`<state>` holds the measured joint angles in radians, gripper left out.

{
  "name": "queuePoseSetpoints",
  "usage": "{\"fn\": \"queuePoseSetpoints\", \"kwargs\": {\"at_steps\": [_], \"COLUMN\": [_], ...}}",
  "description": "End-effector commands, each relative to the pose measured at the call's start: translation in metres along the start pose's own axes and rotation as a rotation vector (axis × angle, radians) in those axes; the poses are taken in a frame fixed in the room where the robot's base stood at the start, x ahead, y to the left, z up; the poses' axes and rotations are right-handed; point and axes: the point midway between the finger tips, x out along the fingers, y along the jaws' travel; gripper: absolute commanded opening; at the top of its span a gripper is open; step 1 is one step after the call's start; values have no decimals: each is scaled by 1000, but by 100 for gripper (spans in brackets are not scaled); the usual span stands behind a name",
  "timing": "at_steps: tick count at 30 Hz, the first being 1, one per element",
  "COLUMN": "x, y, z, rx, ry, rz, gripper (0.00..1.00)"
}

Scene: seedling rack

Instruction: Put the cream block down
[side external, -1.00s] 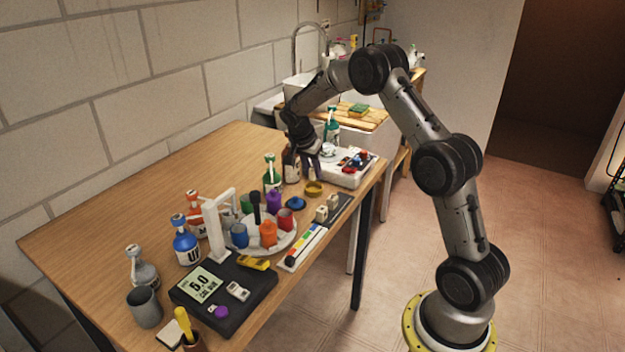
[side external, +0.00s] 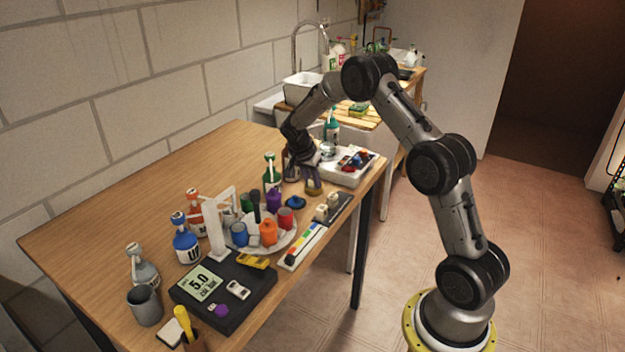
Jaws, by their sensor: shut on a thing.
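I cannot tell whether the block touches the dish. Two other cream blocks stand on a dark strip near the table's right edge, a nearer one (side external: 321,212) and a farther one (side external: 333,200).
A white tray (side external: 345,180) with red and blue items lies right behind the gripper. A green-capped bottle (side external: 270,172) and a blue lid (side external: 295,202) stand to its left. A round plate with coloured cups (side external: 268,233) is nearer. The table's left back is clear.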

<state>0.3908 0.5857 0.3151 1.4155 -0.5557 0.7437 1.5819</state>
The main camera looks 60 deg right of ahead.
Motion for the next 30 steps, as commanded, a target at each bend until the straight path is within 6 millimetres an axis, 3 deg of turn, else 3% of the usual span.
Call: {"fn": "queuePoseSetpoints", "kwargs": {"at_steps": [2, 3, 4, 13, 24, 30], "x": [7, 8, 8, -2, -81, -112], "y": [1, 2, 2, 2, 0, 0], "z": [3, 4, 4, 0, -2, -2], "rx": [-5, -5, -6, -6, -4, -4], "ry": [-6, -6, -7, -7, -4, -4], "rz": [4, 5, 5, 6, 0, 2], "gripper": [0, 33, 39, 39, 39, 39]}}
